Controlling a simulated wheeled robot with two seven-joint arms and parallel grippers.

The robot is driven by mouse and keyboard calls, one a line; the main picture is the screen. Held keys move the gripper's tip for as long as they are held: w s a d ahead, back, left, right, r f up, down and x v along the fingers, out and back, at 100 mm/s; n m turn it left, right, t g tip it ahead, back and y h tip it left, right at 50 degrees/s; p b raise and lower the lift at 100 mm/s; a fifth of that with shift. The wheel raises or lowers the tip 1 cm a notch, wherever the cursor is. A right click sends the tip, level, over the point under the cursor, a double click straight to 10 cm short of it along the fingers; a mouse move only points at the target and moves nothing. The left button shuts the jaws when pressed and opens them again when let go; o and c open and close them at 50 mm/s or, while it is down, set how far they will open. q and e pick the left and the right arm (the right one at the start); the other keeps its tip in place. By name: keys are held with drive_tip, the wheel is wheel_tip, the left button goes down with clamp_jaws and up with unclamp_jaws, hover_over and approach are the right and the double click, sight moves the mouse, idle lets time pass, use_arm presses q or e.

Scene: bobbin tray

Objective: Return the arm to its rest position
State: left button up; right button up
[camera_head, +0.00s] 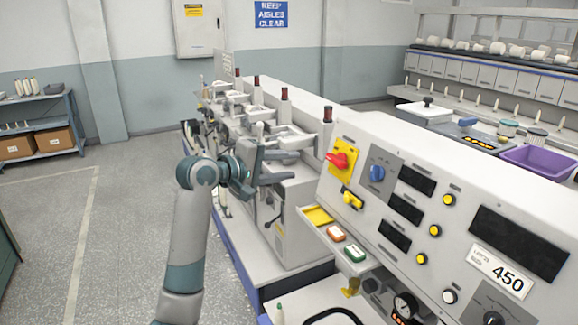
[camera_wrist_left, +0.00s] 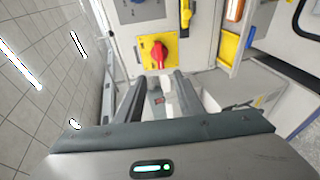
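My left arm (camera_head: 187,240) comes up from the bottom of the head view, grey with teal bands. My left gripper (camera_head: 279,167) is raised in front of the grey winding machine (camera_head: 297,225), its fingers pointing right. In the left wrist view the two dark fingers of the left gripper (camera_wrist_left: 159,98) stand apart, and I see nothing held between them. Pale machine parts show beyond the gap. My right arm and gripper are not in view.
A control panel (camera_head: 455,215) with a red knob on a yellow plate (camera_head: 342,159) stands right of the gripper. Several dark-topped spindles line the machine behind it. A purple bin (camera_head: 541,164) is at the right. The floor (camera_head: 125,225) at the left is clear.

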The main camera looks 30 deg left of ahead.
use_arm(q)
wheel_tip(320, 180, down, 36)
drive_tip(key=w+m+g+y+b, duration=0.1)
drive_tip(key=w+g+y+b, duration=0.1)
drive_tip(key=g+y+b, duration=0.1)
drive_tip(key=s+f+m+g+y+b, duration=0.1)
drive_tip(key=s+f, duration=0.3)
drive_tip(key=f, duration=0.6)
drive_tip(key=s+f+m+g, duration=0.1)
drive_tip(key=s+f, duration=0.3)
drive_tip(key=f, duration=0.5)
drive_tip(key=s+f+m+g+y+b, duration=0.1)
drive_tip(key=s+f, duration=0.3)
drive_tip(key=f, duration=0.6)
drive_tip(key=s+d+f+m+g+y+b, duration=0.1)
drive_tip(key=s+f+m+g, duration=0.1)
drive_tip(key=s+f, duration=0.9)
drive_tip(key=s+d+f+m+g+b, duration=0.1)
drive_tip(key=s+d+f+m+g, duration=0.15)
drive_tip(key=s+f, duration=0.85)
drive_tip(key=s+d+f+m, duration=0.1)
drive_tip(key=s+f+m, duration=0.1)
drive_tip(key=s, duration=0.9)
drive_tip(key=s+d+f+m+g+b, duration=0.1)
drive_tip(key=s+f, duration=0.4)
drive_tip(key=s, duration=0.6)
drive_tip(key=s+d+f+m+g+b, duration=0.1)
drive_tip(key=s+f+m, duration=0.3)
drive_tip(key=s, duration=0.8)
drive_tip(key=shift+d, duration=0.5)
